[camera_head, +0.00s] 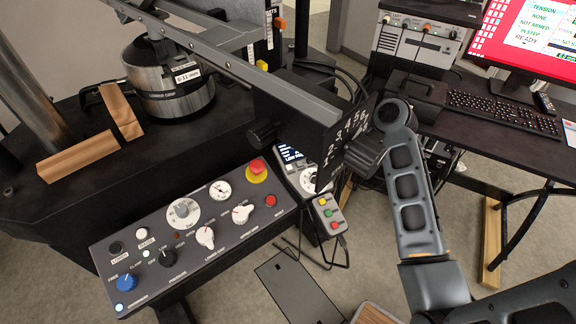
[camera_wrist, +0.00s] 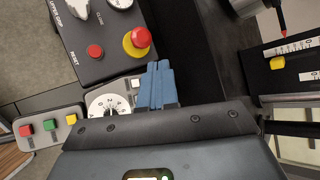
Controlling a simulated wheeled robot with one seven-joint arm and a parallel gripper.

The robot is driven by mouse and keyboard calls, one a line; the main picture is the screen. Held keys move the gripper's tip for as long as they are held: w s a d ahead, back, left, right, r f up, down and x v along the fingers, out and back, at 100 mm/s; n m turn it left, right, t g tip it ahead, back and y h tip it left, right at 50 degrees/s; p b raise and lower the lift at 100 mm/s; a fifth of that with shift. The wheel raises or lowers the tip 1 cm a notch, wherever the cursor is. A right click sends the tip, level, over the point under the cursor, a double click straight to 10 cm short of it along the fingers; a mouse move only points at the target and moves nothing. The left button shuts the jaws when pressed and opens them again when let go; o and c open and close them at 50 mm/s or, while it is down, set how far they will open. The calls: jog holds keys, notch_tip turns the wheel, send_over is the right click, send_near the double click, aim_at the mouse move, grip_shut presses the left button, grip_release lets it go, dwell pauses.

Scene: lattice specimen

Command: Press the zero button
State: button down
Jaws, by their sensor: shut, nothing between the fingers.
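A small control box with a lit screen (camera_head: 290,153) and small pale buttons stands right of the grey control panel in the head view. No label reading zero is legible, so I cannot tell which button is the zero button. In the wrist view, a small white button (camera_wrist: 136,83) sits just left of my gripper (camera_wrist: 158,66), above a white dial (camera_wrist: 106,104). My blue fingers are together and empty, covering part of this box. Whether they touch it is unclear. In the head view my fingertips are hidden around the dark numbered plate (camera_head: 345,140).
The grey panel (camera_head: 190,235) carries knobs and a red emergency button (camera_head: 257,167), also in the wrist view (camera_wrist: 141,37). A pendant with green, yellow and red buttons (camera_head: 328,214) hangs close by. A beam crosses above. A desk with keyboard (camera_head: 500,112) is right.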

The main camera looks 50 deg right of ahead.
jog(key=shift+f, duration=0.1)
jog(key=b, duration=0.5)
send_over(294, 173)
jog(key=s, duration=0.1)
notch_tip(294, 173, down, 6)
jog(key=shift+f, duration=0.1)
jog(key=shift+w+f+b, duration=0.15)
jog(key=shift+f+b, duration=0.15)
jog(key=shift+f, duration=0.25)
jog(key=shift+w+f+b, duration=0.15)
jog(key=shift+f+b, duration=0.15)
jog(key=shift+f, duration=0.2)
jog(key=shift+w+d+f, duration=0.1)
jog(key=shift+w+f, duration=0.1)
jog(key=shift+f, duration=0.55)
dwell(1.7)
jog(key=shift+r+p, duration=0.1)
jog(key=shift+p, duration=0.2)
jog(key=shift+s+r+p, duration=0.2)
jog(key=shift+r+p, duration=0.45)
jog(key=shift+p, duration=0.3)
